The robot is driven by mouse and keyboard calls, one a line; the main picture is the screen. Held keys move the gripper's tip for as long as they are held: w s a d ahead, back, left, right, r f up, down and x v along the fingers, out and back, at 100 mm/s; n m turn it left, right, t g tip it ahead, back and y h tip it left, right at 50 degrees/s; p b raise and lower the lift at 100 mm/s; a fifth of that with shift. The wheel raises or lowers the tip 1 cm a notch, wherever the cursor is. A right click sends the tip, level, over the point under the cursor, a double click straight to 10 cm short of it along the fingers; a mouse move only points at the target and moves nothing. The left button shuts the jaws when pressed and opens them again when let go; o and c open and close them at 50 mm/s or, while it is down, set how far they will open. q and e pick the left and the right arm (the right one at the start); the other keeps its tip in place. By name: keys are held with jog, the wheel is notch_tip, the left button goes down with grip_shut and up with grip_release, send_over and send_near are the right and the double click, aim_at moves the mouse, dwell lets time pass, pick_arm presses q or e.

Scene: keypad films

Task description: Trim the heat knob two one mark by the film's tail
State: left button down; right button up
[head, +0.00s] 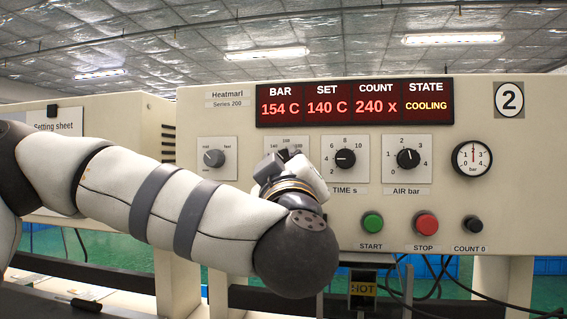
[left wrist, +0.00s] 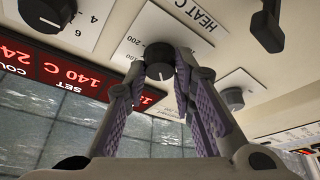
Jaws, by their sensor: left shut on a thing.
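My left gripper (head: 284,158) is at the heat dial plate (head: 271,142) on the front of the machine marked 2. In the left wrist view its two purple-padded fingers (left wrist: 160,66) are shut around the black heat knob (left wrist: 159,56), on the plate lettered HEAT C. The knob's white line shows in the wrist view. In the head view my gripper hides the knob and most of its scale. The red display (head: 354,101) reads BAR 154 C, SET 140 C, COUNT 240 x, STATE COOLING. I see no film, and my right gripper is out of view.
The time knob (head: 345,159) is close right of my gripper, then the air knob (head: 408,158) and a gauge (head: 472,158). A grey knob (head: 214,158) is to the left. Start (head: 372,222) and stop (head: 425,225) buttons are below.

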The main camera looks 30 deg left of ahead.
pick_arm(q)
jog(key=c, duration=1.3)
grip_release()
jog(key=shift+w, duration=0.15)
jog(key=shift+c, duration=0.2)
jog(key=v, duration=1.2)
